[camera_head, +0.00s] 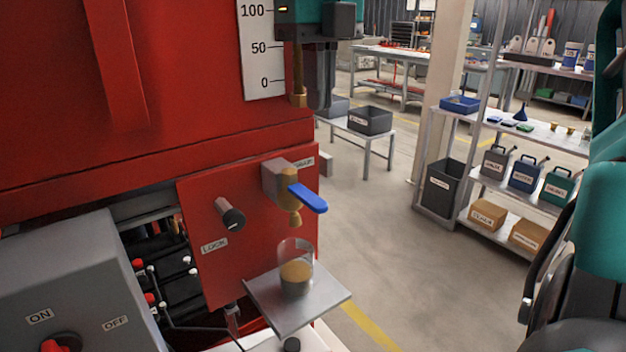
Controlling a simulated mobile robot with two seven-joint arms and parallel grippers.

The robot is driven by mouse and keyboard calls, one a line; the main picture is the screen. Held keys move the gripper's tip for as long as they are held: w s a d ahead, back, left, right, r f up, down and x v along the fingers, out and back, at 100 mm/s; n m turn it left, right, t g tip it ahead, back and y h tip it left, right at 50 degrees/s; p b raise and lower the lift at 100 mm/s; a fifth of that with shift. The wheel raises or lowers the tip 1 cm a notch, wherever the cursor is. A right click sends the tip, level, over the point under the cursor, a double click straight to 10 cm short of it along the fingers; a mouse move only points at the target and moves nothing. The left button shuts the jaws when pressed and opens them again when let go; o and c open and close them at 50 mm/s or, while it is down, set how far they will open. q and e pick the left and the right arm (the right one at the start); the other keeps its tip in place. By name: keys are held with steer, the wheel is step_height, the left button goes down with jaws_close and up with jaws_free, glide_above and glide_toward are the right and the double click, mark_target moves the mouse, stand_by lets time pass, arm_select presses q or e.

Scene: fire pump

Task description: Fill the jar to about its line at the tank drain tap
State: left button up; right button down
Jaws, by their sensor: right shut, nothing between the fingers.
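The clear jar (296,253) stands upright on a small grey metal shelf (318,308), under the drain tap. Tan contents (296,272) fill roughly its lower half; I cannot make out its line. The brass tap (288,177) sticks out of the red tank panel, with its blue lever (308,198) slanting outward to the right. I see no stream between the spout and the jar. My right gripper (319,103) points down at the top centre, shut and empty, above and apart from the tap. My left gripper is out of view.
A LOCK knob (230,215) sits left of the tap. A grey ON/OFF box (75,285) is at lower left. A scale (262,50) is on the red tank (190,70). Shelving (500,190) stands at the right, with open floor (390,240) between.

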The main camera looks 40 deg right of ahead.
glide_toward(319, 202)
step_height(319, 202, down, 7)
steer(key=shift+a+r+b, duration=0.1)
steer(key=shift+b, duration=0.3)
stand_by(0.6)
